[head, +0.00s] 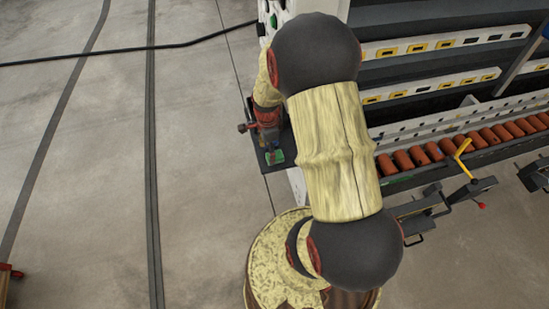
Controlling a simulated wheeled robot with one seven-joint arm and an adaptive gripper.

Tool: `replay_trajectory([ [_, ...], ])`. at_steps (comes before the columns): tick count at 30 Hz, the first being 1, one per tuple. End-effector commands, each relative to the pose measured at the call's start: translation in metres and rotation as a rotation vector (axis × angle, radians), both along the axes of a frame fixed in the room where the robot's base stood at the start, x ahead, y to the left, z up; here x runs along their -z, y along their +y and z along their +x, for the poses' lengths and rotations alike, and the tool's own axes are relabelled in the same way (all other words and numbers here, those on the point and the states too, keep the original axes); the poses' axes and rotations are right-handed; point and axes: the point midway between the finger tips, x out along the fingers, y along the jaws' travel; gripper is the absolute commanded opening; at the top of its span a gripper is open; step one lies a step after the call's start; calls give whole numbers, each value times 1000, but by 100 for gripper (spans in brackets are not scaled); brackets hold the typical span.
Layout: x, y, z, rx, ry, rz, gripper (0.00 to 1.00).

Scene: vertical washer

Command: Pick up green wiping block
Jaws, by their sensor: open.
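The green wiping block (275,157) sits on a small dark shelf (284,143) at the left side of the machine, in the upper middle of the head view. My gripper (270,146) is open and points down right at the block, with its fingertips close above or around it. The view is too small to tell whether the fingers touch the block. My arm hides part of the machine to the right of the block.
The machine (440,75) stands at the upper right with slotted white rails and a row of orange rollers (470,142). A yellow lever (463,149) and dark brackets (440,203) jut out at the right. A black cable (110,51) crosses the floor. The left floor is mostly clear.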

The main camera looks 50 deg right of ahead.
Motion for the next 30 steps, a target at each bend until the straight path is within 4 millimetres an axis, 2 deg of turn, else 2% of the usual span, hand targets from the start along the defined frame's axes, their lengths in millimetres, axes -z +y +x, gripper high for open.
replay_trajectory([
  [5,16,-3,0,-1,-1,0,55],
  [13,51,-7,0,-3,0,0,55],
  [20,52,-7,1,-4,-2,-1,55],
  [30,52,-7,1,-4,-2,-1,37],
])
